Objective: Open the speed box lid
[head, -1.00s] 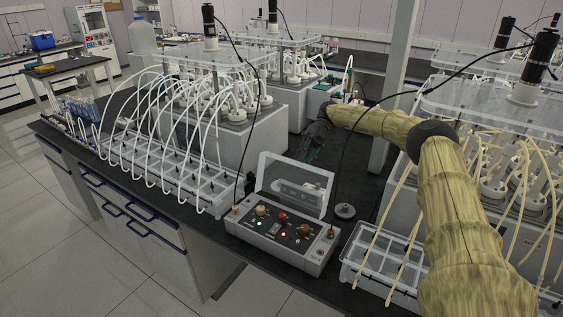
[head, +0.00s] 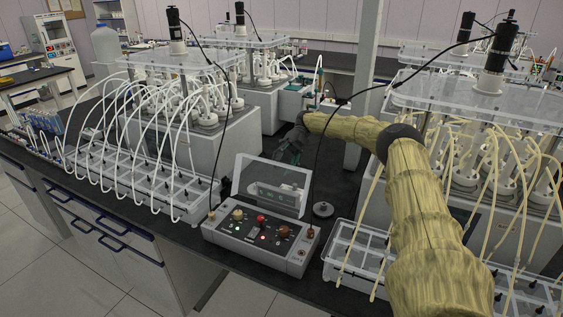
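The speed box (head: 228,234) is a grey control box on the black bench, with knobs, a red button and small lights on its front panel. Its clear lid (head: 284,172) stands raised and tilted back at the rear of the box, leaving the panel uncovered. My gripper (head: 287,152) is dark and small in the head view, just behind the upper part of the lid. The lid's edge and the distance hide its fingertips, so I cannot tell whether it is open or touches the lid.
A clear tray with tubes (head: 135,190) stands left of the box, and another clear tray (head: 345,247) stands to its right. A small round dark cap (head: 323,210) lies beside the box. Cables hang near it. Reactor units (head: 185,142) stand behind and to the right.

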